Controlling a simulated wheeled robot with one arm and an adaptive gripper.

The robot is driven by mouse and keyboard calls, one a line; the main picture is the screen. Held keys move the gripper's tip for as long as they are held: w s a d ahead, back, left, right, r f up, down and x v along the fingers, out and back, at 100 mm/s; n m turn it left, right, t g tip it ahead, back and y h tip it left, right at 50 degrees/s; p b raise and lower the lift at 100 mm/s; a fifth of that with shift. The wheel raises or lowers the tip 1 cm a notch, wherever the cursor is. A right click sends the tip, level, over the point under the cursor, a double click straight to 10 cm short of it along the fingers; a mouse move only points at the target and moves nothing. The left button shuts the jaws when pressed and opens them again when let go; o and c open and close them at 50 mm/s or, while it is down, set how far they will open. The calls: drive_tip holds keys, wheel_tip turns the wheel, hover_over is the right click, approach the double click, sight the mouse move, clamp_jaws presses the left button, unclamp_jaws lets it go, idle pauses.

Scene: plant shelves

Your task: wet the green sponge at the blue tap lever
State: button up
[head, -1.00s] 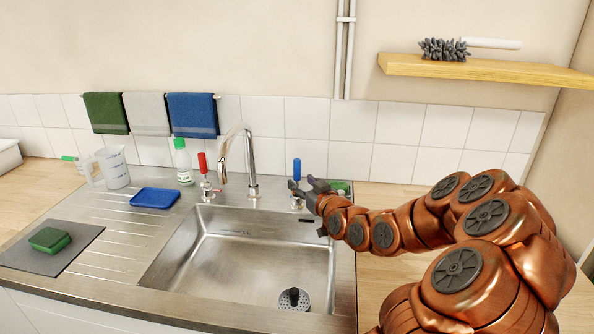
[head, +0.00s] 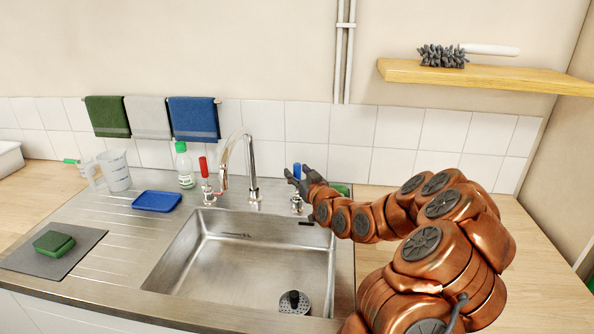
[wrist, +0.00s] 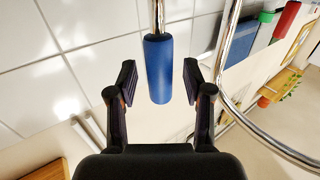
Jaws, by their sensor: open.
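The blue tap lever (head: 297,170) stands upright at the back right of the sink. In the wrist view the blue lever (wrist: 158,68) lies between the two fingers, with a gap on each side. My gripper (head: 293,176) is open at the lever and holds nothing; its fingers also show in the wrist view (wrist: 160,85). The green sponge (head: 54,243) lies on a grey mat (head: 28,262) at the left of the drainer, far from my gripper. The curved chrome spout (head: 250,165) stands over the sink basin (head: 245,262), left of the blue lever.
A red lever (head: 204,167) stands left of the spout. A green thing (head: 341,189) is partly hidden behind my arm. The basin is clear above its drain.

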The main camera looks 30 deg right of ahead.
drive_tip(key=shift+w, duration=0.35)
clamp_jaws()
idle(0.3)
